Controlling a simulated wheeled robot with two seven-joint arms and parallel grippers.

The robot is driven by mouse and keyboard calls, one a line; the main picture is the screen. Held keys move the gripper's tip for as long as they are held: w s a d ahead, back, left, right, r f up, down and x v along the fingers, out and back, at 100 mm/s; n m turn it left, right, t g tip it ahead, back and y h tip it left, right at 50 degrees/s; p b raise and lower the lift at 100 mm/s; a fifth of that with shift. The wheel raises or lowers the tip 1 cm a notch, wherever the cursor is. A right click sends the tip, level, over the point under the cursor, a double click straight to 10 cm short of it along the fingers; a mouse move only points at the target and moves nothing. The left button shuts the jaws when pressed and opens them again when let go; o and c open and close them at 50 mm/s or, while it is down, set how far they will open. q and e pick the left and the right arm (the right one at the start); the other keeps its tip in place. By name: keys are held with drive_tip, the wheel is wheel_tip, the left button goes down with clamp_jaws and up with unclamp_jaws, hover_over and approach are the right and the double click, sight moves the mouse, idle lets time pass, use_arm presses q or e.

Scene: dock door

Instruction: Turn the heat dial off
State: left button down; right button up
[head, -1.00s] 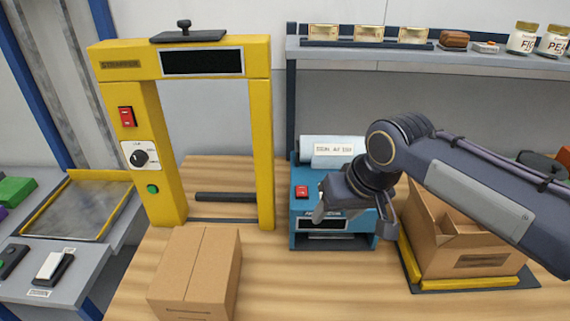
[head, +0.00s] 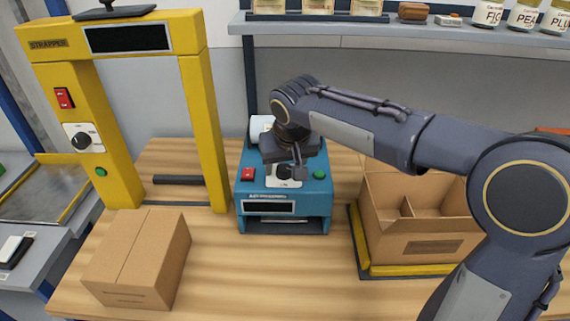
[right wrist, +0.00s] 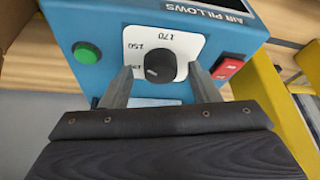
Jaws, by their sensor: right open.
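The blue air pillow machine (head: 284,224) stands on the wooden bench. Its black dial (right wrist: 160,67) sits on a white plate with printed numbers, 150 and 170 among them. A small pale mark shows on the dial's left side in the right wrist view. My right gripper (head: 284,170) is over the machine's top panel, pointing down. In the right wrist view its two fingers (right wrist: 161,72) are apart, one on each side of the dial; I cannot tell if they touch it. In the head view the gripper partly hides the dial. My left gripper is not in view.
Beside the dial are a red switch (head: 247,174) and a green button (head: 319,174). The yellow strapper (head: 203,130) with its own dial (head: 82,138) stands left. A closed carton (head: 135,262) is in front; an open carton (head: 420,240) is right. A shelf (head: 400,34) runs behind.

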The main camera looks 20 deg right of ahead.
drive_tip(key=shift+f, duration=0.15)
drive_tip(key=c, duration=1)
drive_tip(key=shift+o, duration=0.2)
